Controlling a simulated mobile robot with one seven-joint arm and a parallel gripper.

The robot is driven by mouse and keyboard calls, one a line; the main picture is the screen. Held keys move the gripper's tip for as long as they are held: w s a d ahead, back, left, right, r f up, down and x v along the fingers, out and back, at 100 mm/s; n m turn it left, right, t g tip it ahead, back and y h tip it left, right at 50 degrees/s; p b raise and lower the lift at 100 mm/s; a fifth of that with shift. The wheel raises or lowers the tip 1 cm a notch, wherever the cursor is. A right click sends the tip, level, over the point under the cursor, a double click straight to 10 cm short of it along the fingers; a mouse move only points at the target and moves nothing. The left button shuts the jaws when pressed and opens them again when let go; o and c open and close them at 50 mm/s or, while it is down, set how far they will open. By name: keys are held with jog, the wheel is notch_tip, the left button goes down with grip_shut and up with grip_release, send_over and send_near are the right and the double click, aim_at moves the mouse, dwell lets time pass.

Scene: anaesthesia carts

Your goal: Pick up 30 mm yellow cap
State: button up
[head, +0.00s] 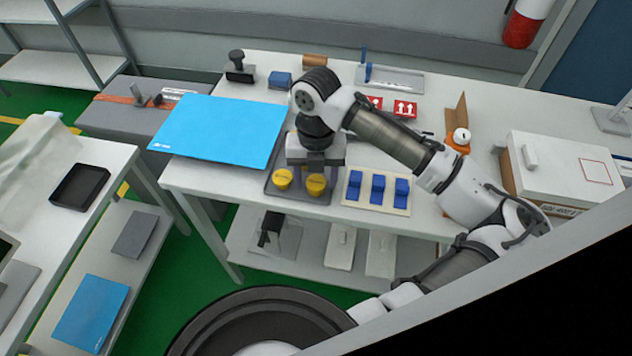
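Two yellow caps stand side by side on a dark grey tray (312,199) near the front edge of the white table. The left yellow cap (283,179) and the right yellow cap (316,186) look alike, and I cannot read their sizes. My gripper (317,171) points down just behind and over the caps, closest to the right one. The fingers are small and partly hidden, so I cannot tell whether they are open or touch a cap. The back of the tray is hidden by my gripper.
A board with several blue blocks (377,187) lies just right of the tray. A blue sheet (218,130) lies to the left. Red labels (404,108), an orange-brown holder (457,122) and a white box (565,165) stand to the right. My arm spans the table's right side.

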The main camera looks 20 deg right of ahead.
jog(key=c, duration=0.7)
jog(key=shift+r, duration=0.15)
jog(key=shift+c, duration=0.2)
